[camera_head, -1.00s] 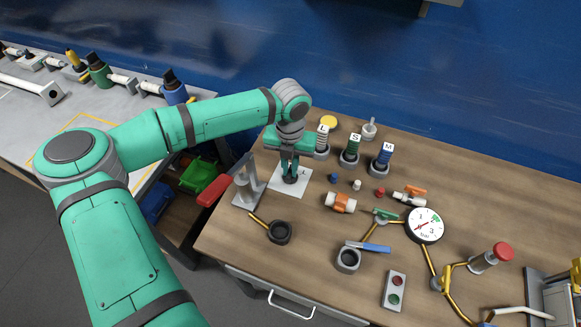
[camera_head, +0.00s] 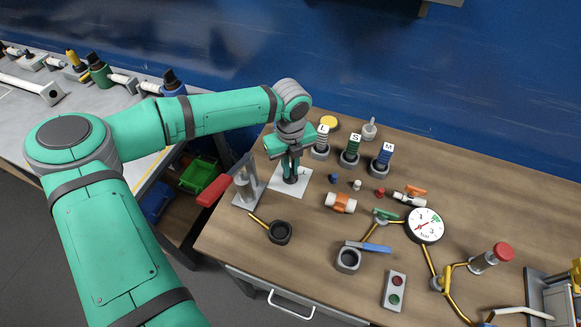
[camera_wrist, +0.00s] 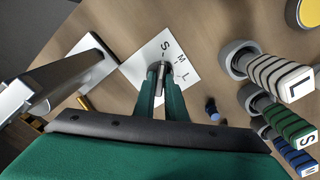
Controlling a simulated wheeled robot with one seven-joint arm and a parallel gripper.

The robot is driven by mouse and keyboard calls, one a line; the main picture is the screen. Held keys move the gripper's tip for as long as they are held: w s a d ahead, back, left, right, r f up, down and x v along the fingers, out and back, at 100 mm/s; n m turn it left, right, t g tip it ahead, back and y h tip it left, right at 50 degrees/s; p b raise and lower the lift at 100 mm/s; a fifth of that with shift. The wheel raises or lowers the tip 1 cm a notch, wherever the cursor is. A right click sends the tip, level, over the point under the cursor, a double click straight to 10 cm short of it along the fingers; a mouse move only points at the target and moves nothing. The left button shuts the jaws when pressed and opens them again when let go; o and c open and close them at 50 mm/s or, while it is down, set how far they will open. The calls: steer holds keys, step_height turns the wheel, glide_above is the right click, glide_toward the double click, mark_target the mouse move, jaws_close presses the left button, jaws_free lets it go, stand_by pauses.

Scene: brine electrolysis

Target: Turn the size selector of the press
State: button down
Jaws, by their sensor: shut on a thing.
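The size selector is a white plate (camera_head: 283,187) on the table, just right of the press (camera_head: 247,183) with its red handle (camera_head: 213,190). The wrist view shows the plate (camera_wrist: 185,56) with the marks S, M and L and a dark knob (camera_wrist: 160,68) at its middle. My gripper (camera_head: 290,179) points down over the plate. In the wrist view its green fingers (camera_wrist: 161,85) are shut on the knob, which they partly hide. Which mark the knob points at I cannot tell for sure.
Stacks marked L (camera_head: 322,142), S (camera_head: 352,150) and M (camera_head: 383,160) stand behind and right of the plate. A small blue piece (camera_head: 333,178) lies close by. A black ring with a brass handle (camera_head: 280,232) lies in front.

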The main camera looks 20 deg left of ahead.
mark_target(291, 171)
stand_by(0.4)
steer(key=c, duration=1.8)
jaws_free()
steer(key=shift+r, duration=0.1)
step_height(291, 171, up, 11)
steer(key=shift+f, duration=0.2)
steer(key=shift+d, duration=0.1)
